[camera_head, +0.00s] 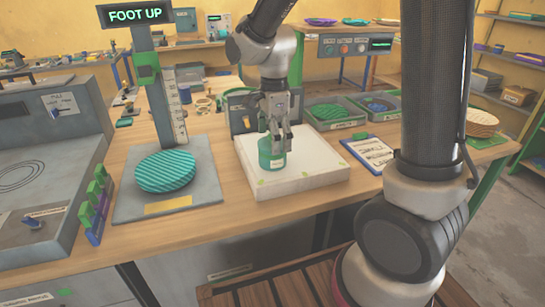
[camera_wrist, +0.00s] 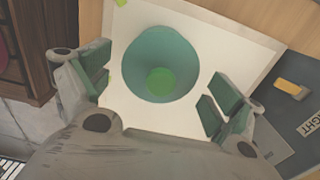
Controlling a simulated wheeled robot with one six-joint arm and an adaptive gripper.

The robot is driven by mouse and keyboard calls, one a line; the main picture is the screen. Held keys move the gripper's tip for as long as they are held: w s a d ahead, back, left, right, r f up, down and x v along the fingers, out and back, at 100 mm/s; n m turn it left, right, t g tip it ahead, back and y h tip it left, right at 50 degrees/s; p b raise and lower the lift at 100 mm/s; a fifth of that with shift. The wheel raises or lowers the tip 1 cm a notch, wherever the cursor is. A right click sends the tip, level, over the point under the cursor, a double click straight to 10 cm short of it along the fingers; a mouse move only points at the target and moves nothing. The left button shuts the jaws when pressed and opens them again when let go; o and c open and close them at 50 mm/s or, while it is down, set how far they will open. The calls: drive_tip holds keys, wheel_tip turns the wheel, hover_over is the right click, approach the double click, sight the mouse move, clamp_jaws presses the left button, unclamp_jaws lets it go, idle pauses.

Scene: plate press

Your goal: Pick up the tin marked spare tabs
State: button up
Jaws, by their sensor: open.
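A teal-green tin (camera_head: 271,160) stands upright on a white square block (camera_head: 315,178) in the middle of the bench. Its marking is too small to read. My gripper (camera_head: 276,128) points down over the tin, with its fingertips around the height of the tin's top. My gripper's green-padded fingers (camera_wrist: 160,90) are spread wide, one on each side, with gaps between the pads and the tin. It holds nothing.
A height gauge with a "FOOT UP" sign (camera_head: 135,15) stands left, with a ribbed teal plate (camera_head: 165,171) on its base. A clipboard (camera_head: 369,152) and grey trays (camera_head: 335,122) of plates lie right. A grey machine (camera_head: 45,150) fills the far left.

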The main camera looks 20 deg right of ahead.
drive_tip(key=f, duration=0.4)
drive_tip(key=shift+a+f, duration=0.2)
drive_tip(key=shift+f, duration=0.15)
drive_tip(key=shift+c, duration=0.2)
drive_tip(key=c, duration=1.1)
